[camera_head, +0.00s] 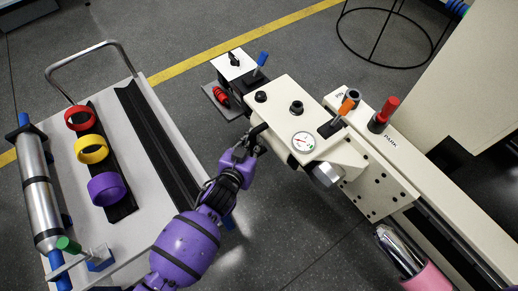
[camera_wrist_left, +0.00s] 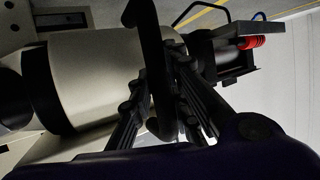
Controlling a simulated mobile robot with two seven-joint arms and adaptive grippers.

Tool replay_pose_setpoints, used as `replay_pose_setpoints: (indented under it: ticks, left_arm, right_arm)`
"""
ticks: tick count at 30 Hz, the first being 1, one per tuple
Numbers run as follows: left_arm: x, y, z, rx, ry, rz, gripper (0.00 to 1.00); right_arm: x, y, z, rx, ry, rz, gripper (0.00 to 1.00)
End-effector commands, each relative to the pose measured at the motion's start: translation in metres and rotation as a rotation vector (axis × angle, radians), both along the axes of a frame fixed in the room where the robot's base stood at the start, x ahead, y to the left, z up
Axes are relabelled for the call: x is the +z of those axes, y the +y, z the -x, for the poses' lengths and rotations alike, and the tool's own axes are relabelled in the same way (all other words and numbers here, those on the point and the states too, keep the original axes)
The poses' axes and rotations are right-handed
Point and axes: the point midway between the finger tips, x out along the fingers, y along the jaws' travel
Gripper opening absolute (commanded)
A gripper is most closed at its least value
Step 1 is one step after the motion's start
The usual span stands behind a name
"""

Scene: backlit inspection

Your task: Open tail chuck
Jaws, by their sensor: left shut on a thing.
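The cream tail unit (camera_head: 288,115) carries a round dial gauge (camera_head: 303,142), an orange-tipped lever (camera_head: 345,106) and a short silver nose (camera_head: 325,174), which I take for the tail chuck. My left gripper (camera_head: 254,141) is at the unit's near left side, shut on a black handwheel (camera_head: 259,130). In the left wrist view the fingers (camera_wrist_left: 165,100) close around the rim of this handwheel (camera_wrist_left: 152,50), beside a cream cylindrical housing (camera_wrist_left: 95,75). I cannot tell from here whether the chuck jaws are open.
A red knob (camera_head: 384,114) stands on the cream bed at the right. A cart (camera_head: 150,228) with coloured rings and a silver roller (camera_head: 37,190) is at left. A blue-tipped lever (camera_head: 262,60) stands behind.

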Motion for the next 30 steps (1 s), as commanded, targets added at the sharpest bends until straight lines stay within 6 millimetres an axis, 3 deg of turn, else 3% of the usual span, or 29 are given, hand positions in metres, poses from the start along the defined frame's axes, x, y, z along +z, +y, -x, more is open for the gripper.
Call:
replay_pose_setpoints:
  ticks: [1, 3, 9, 22, 23, 24, 27, 30]
  left_arm:
    - [0.006, 0.013, -0.018, 0.006, -0.006, -0.005, 0.00]
    - [0.005, 0.026, -0.034, 0.007, -0.005, -0.006, 0.00]
    - [0.003, 0.050, -0.068, 0.006, -0.002, -0.001, 0.00]
    - [0.002, 0.055, -0.075, 0.007, -0.001, 0.003, 0.00]
    - [0.002, 0.055, -0.075, 0.007, -0.001, 0.003, 0.20]
    - [0.002, 0.055, -0.075, 0.007, -0.001, 0.003, 0.25]
    - [0.002, 0.055, -0.075, 0.007, -0.002, 0.001, 0.36]
    - [0.002, 0.055, -0.075, 0.006, -0.001, 0.000, 0.36]
  right_arm:
    - [0.006, 0.000, -0.001, 0.000, -0.005, 0.000, 0.00]
    - [0.009, 0.000, -0.002, 0.000, -0.007, 0.000, 0.00]
    - [0.010, 0.000, -0.002, 0.000, -0.008, 0.000, 0.00]
    - [0.010, 0.000, -0.002, 0.000, -0.008, 0.000, 0.00]
    - [0.010, 0.000, -0.002, 0.000, -0.008, 0.000, 0.00]
    - [0.010, 0.000, -0.002, 0.000, -0.008, 0.000, 0.00]
    - [0.010, 0.000, -0.002, 0.000, -0.008, 0.000, 0.00]
    - [0.010, -0.001, -0.002, 0.000, -0.008, 0.000, 0.00]
